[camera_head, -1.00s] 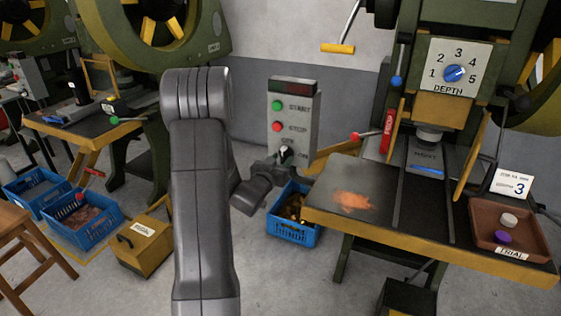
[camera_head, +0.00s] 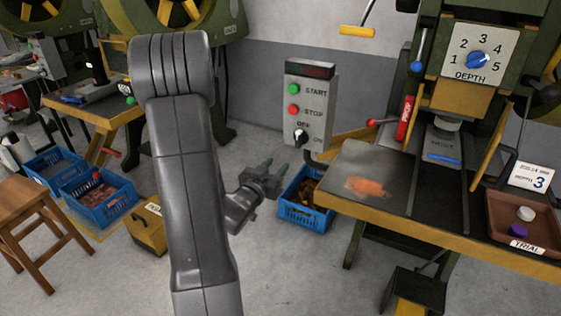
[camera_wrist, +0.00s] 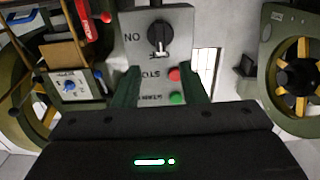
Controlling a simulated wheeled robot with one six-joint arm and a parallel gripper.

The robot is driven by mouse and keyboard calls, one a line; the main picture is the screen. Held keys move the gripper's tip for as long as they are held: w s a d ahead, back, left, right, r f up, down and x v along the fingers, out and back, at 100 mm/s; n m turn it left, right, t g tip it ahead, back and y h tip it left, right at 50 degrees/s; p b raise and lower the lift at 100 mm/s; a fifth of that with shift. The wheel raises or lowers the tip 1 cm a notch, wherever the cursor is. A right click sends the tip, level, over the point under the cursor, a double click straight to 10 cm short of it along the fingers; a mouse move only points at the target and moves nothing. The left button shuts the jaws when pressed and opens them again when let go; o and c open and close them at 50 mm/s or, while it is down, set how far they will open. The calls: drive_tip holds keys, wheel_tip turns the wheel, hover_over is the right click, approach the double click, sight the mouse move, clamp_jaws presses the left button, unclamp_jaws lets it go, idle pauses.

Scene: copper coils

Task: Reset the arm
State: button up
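My gripper (camera_head: 276,165) is in front of and below the control box (camera_head: 291,110), clear of it. Its two dark green fingers are apart with nothing between them, which also shows in the wrist view (camera_wrist: 161,90). The grey box carries a green START button (camera_head: 294,88), a red STOP button (camera_head: 293,110) and a black rotary switch (camera_head: 300,136) marked OFF and ON. The wrist view shows the box upside down beyond the fingers, with the switch (camera_wrist: 158,37) untouched. My grey arm stands upright left of the box.
A blue crate (camera_head: 304,214) with copper-coloured parts stands just below and right of my gripper. The press table (camera_head: 440,232) with a brown tray (camera_head: 497,238) is at right. A yellow box (camera_head: 146,238), blue crates and a wooden stool (camera_head: 26,207) are at left. Floor ahead is open.

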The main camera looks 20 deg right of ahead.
sight(297, 142)
idle(0.4)
drive_tip(key=x, duration=1.3)
drive_tip(key=shift+w+d, duration=0.2)
drive_tip(key=shift+w, duration=0.05)
